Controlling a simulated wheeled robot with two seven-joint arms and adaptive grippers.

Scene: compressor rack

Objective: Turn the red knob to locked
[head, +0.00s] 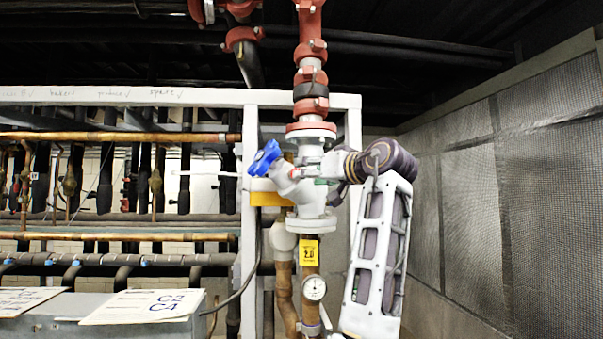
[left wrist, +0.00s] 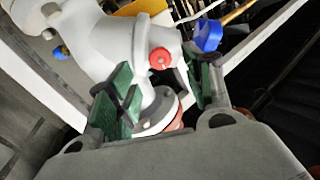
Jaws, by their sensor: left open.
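The red knob (left wrist: 160,59) is a small round cap with a pale mark at its centre, on the side of a white valve body (left wrist: 105,42). In the head view the white valve (head: 308,195) stands in a vertical pipe, and the knob is too small to make out clearly. My left gripper (left wrist: 163,84) is open, its green-padded fingers on either side of the view line to the knob. The knob appears between and beyond the fingertips, with no clear contact. In the head view this gripper (head: 318,171) is beside the valve, pointing left. My right gripper is not in view.
A blue handle (head: 265,158) sticks out left of the valve; it also shows in the left wrist view (left wrist: 208,35). A yellow tag (head: 309,252) and a gauge (head: 314,288) are below. A white frame (head: 250,210) stands behind. A mesh-covered wall (head: 520,190) is at right.

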